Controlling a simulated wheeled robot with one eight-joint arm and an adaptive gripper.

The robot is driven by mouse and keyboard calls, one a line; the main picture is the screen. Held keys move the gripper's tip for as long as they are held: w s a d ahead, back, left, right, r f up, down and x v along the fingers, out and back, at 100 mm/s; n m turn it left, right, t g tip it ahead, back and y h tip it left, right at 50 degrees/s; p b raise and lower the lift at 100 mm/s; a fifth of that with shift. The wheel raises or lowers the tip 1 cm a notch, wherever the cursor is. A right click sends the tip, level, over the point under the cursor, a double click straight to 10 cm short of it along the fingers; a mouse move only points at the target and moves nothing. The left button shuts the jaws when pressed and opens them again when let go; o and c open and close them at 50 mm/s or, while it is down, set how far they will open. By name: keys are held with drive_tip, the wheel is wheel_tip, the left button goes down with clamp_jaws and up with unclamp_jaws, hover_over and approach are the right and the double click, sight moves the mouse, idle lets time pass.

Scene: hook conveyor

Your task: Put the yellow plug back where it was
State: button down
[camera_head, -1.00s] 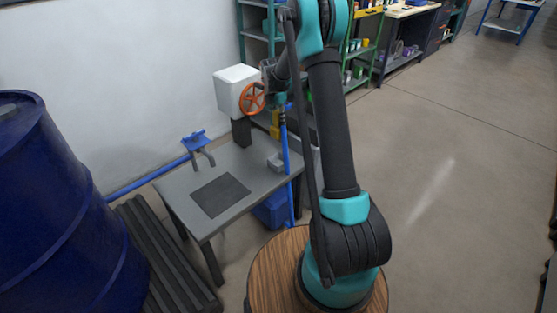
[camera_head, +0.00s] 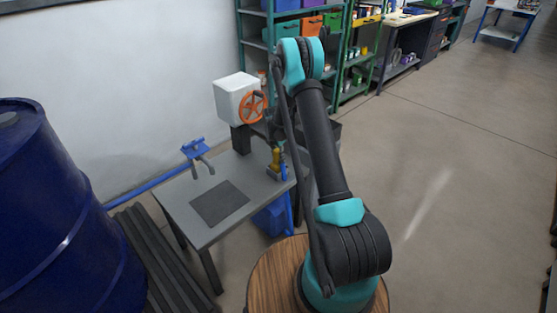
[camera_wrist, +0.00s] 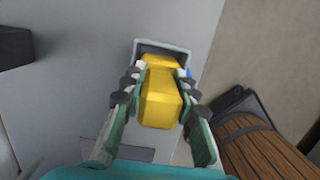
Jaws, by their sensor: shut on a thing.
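The yellow plug (camera_head: 276,158) is at the right end of the grey table, over the small grey holder (camera_head: 274,174). In the wrist view, the plug (camera_wrist: 162,98) sits between the two fingers of my gripper (camera_wrist: 159,88), which are shut on it from both sides. Its far end overlaps the opening of the grey holder (camera_wrist: 163,43), whose rim shows around it. How deep the plug sits in the holder cannot be told. In the head view my gripper is mostly hidden behind my arm.
The grey table (camera_head: 212,229) carries a dark square mat (camera_head: 219,202). Behind the holder stand a white box (camera_head: 236,98) and an orange wheel (camera_head: 252,106). A blue clamp-like fixture (camera_head: 195,148) is at the table's back left. A blue barrel (camera_head: 60,220) stands at left.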

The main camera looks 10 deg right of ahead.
drive_tip(key=shift+f, duration=0.7)
drive_tip(key=c, duration=1.2)
unclamp_jaws()
drive_tip(key=shift+f, duration=0.1)
